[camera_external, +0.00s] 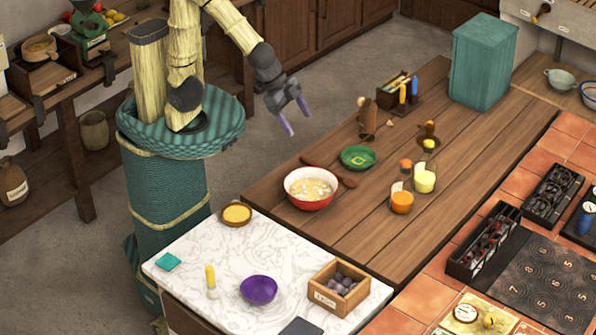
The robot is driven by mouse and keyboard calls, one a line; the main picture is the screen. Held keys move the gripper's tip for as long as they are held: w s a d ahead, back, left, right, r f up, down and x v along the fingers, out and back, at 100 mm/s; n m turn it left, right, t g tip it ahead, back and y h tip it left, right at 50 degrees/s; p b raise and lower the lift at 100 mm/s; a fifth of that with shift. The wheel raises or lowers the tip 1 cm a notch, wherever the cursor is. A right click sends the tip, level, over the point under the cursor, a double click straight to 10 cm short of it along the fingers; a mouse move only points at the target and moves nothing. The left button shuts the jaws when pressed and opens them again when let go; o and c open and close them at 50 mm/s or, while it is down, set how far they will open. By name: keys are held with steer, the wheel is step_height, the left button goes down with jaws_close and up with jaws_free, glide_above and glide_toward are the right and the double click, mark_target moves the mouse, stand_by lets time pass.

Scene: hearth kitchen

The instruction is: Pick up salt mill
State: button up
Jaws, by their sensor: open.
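My gripper (297,122) is open and empty, with its purple fingers pointing down, in the air left of the wooden table. A tall brown turned-wood piece (367,117), shaped like a mill, stands upright on the table's far side, to the right of my gripper and apart from it. A smaller brown piece (427,129) stands further right, partly behind a jar. No label can be read, so I cannot tell for sure which is the salt mill.
Orange and yellow jars (402,201) stand to the right. A teal box (482,62) is at the back. Bare table (345,240) lies in front.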

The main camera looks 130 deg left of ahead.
steer(key=w+a+r+n+t+y+b, duration=0.1)
steer(key=w+a+t+y+b, duration=0.15)
steer(key=a, duration=1.05)
steer(key=w+a+r+n+t+y+b, duration=0.15)
steer(key=a+t, duration=0.25)
steer(key=a, duration=0.9)
steer(key=s+a+m+t+b, duration=0.1)
steer(key=s+a+t+b, duration=0.1)
steer(key=s+a, duration=0.5)
steer(key=s+a+f+m+t+h+b, duration=0.1)
steer(key=s+a+f+t+h+b, duration=0.15)
steer(key=s, duration=0.65)
steer(key=s+a+f+m+t+h+b, duration=0.15)
steer(key=s+a, duration=0.25)
steer(key=s, duration=0.6)
step_height(320, 180, down, 19)
steer(key=w+y, duration=0.1)
steer(key=shift+d+n, duration=0.15)
steer(key=shift+n, duration=0.25)
steer(key=shift+w, duration=0.1)
